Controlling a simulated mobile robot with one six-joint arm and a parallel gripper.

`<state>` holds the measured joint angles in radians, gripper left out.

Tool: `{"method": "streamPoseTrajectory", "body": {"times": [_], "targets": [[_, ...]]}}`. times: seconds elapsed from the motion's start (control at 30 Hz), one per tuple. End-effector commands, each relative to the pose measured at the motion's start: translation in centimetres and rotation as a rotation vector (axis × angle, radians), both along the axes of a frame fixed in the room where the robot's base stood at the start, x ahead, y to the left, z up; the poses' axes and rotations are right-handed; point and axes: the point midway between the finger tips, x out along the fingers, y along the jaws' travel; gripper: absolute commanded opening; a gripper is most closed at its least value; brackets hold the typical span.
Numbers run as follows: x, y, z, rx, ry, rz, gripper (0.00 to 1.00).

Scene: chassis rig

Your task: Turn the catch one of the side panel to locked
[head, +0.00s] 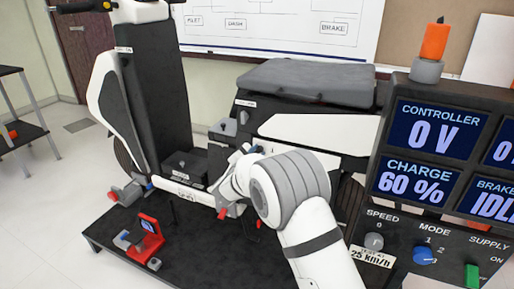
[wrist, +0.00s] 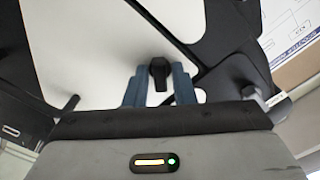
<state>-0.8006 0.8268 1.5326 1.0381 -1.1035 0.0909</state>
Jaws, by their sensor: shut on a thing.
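The white side panel (head: 320,132) of the scooter chassis stands beyond my arm in the head view. In the wrist view the white panel (wrist: 90,45) fills the upper left and middle. A small black catch (wrist: 158,70) sits on it between the two blue fingers of my gripper (wrist: 160,78), which is shut on it. In the head view my gripper (head: 250,151) is at the panel's lower left, partly hidden by my wrist, and the catch cannot be made out there. Which way the catch is turned is hard to tell.
A display console (head: 435,150) with knobs stands close on the right. A red-and-grey fixture (head: 148,238) sits on the dark platform (head: 190,262) at lower left. A grey seat (head: 308,80) lies above the panel. Open floor lies at far left.

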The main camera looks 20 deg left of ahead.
Motion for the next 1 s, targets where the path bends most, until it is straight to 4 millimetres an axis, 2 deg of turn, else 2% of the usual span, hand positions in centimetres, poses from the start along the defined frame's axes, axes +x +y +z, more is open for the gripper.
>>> {"method": "streamPoseTrajectory", "body": {"times": [0.6,1.0], "targets": [[0.05,-0.09,0.22,-0.546,0.044,-0.001,0.00],[0.07,-0.09,0.08,-0.729,0.057,-0.001,0.00]]}}
